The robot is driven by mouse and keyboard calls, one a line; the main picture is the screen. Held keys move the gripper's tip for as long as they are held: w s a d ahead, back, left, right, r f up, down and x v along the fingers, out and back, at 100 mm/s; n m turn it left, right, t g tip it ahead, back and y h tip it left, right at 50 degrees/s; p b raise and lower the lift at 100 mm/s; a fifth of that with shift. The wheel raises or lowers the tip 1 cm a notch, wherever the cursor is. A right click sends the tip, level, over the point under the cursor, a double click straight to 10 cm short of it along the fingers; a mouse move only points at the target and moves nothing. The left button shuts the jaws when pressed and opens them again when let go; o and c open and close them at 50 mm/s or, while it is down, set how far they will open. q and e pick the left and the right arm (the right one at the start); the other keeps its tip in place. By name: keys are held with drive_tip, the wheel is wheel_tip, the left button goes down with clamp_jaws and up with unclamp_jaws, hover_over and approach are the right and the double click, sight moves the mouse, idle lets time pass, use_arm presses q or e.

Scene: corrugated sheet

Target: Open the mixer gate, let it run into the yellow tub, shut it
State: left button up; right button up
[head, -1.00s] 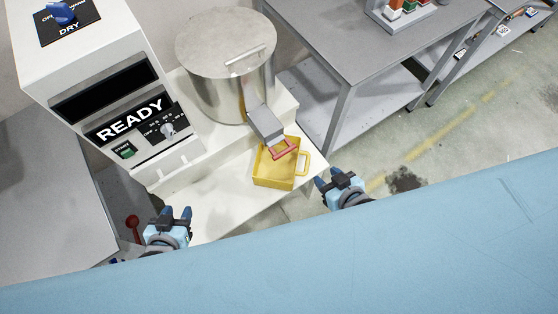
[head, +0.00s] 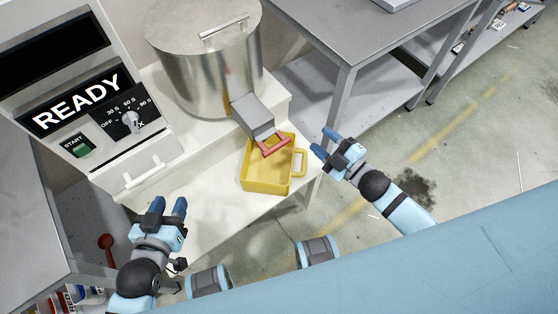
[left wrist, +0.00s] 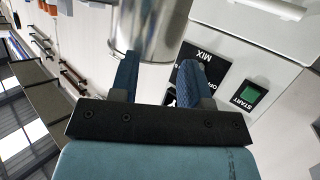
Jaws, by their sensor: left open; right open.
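The steel mixer drum (head: 203,55) stands on the white machine, with its lid on. Its grey chute (head: 252,115) slopes down to the right, and a red gate handle (head: 275,146) is at its lower end. The yellow tub (head: 266,177) sits on the white shelf under the chute and looks empty. My left gripper (head: 168,208) is open and empty, left of the tub and apart from it. It also shows in the left wrist view (left wrist: 162,75), with the drum (left wrist: 150,28) beyond. My right gripper (head: 325,145) is open and empty, just right of the tub's handle, not touching it.
The control panel has a READY display (head: 76,100), a dial (head: 130,118) and a green START button (head: 82,150). A grey metal table (head: 350,60) stands at the back right. A red-knobbed lever (head: 106,243) is at lower left. Floor on the right is open.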

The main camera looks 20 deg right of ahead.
wheel_tip(320, 180, down, 7)
drive_tip(key=w+n+g+y+b, duration=0.2)
drive_tip(key=n+g+y+b, duration=0.1)
drive_tip(key=n+y+b, duration=0.45)
drive_tip(key=n+g+y+b, duration=0.2)
drive_tip(key=n+g+b, duration=0.4)
drive_tip(key=n, duration=0.4)
approach(277, 146)
use_arm(q)
drive_tip(key=d+t+h, duration=0.1)
drive_tip(key=d+f+t+h+b, duration=0.1)
drive_tip(key=d, duration=0.1)
drive_tip(key=w+d+f+t+h+b, duration=0.1)
drive_tip(key=shift+d+h, duration=0.25)
drive_tip(key=shift+h, duration=0.05)
use_arm(e)
drive_tip(key=shift+h, duration=0.25)
drive_tip(key=x, duration=1)
drive_tip(key=shift+f, duration=0.3)
drive_tip(key=shift+c, duration=0.3)
drive_tip(key=shift+s, duration=0.1)
clamp_jaws()
